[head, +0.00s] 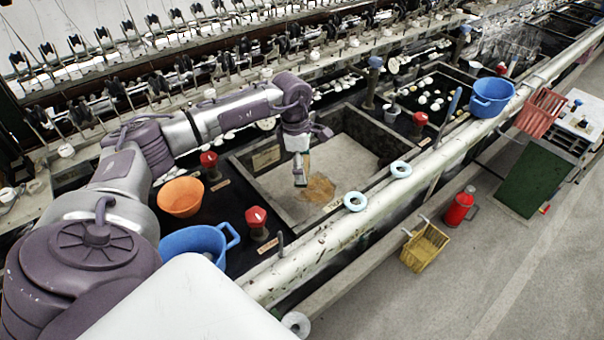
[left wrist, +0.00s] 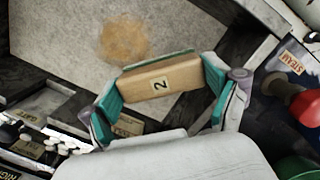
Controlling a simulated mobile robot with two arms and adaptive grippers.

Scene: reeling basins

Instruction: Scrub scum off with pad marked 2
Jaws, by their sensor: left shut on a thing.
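My left gripper (head: 300,174) hangs over the empty grey basin (head: 352,133) in the head view. In the left wrist view its teal-padded fingers are shut on a wooden pad (left wrist: 147,86) with a label marked 2. A brown scum patch (head: 319,189) lies on the basin floor, just right of the gripper in the head view. It also shows in the left wrist view (left wrist: 125,40), beyond the pad and apart from it in the picture. The gap between pad and floor is hard to judge. My right gripper is not in view.
An orange bowl (head: 181,197), a blue pot (head: 198,241) and red-knobbed valves (head: 257,218) stand left of the basin. Two pale rings (head: 355,201) lie along the white front pipe (head: 330,240). Another basin with white cocoons (head: 432,92) lies beyond.

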